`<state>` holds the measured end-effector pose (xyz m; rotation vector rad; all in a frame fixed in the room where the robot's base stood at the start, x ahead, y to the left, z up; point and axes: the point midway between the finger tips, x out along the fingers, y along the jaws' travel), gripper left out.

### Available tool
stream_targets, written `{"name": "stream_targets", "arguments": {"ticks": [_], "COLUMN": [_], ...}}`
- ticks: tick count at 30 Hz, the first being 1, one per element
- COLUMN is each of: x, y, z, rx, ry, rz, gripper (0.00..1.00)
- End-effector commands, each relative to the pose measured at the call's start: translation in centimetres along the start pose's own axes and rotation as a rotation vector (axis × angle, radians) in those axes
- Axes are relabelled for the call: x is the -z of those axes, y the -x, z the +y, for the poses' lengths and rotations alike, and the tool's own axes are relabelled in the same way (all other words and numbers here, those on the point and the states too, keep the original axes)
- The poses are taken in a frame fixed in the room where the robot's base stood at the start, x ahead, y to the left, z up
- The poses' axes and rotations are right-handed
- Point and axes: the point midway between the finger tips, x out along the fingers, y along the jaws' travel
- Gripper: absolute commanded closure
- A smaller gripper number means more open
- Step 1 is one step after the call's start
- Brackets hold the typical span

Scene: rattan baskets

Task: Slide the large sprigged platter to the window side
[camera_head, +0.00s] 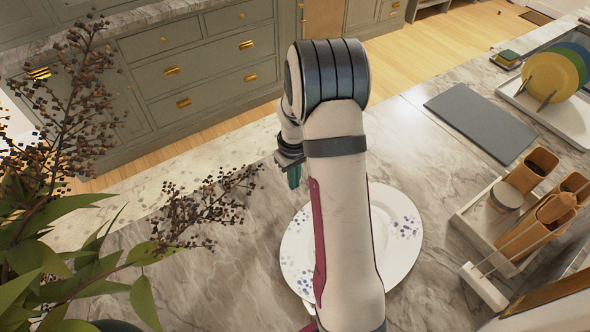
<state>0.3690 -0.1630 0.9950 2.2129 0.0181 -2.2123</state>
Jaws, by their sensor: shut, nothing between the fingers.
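The large platter (399,222) is white with blue sprigs and lies on the grey marble counter (260,290). My arm crosses in front of its middle and hides much of it. My gripper (293,178) hangs at the far left edge of the platter as seen here, with its greenish fingertips pointing down. It is shut and holds nothing. I cannot tell whether the fingertips touch the platter or its rim.
A leafy plant (75,190) with dark berry sprigs fills the left side. A slate board (480,122), a rack of coloured plates (553,80) and a caddy with wooden holders (530,172) stand on the right. A sponge (506,59) lies at the back. Drawers (185,60) stand beyond the counter's far edge.

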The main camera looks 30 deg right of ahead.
Motion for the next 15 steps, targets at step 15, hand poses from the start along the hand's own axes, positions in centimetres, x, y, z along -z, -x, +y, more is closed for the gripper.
{"name": "stream_targets", "arguments": {"ticks": [15], "x": [-0.1], "y": [6.0], "z": [0.0], "rx": [0.000], "ry": [0.001], "rz": [-0.001], "gripper": [1.00]}}
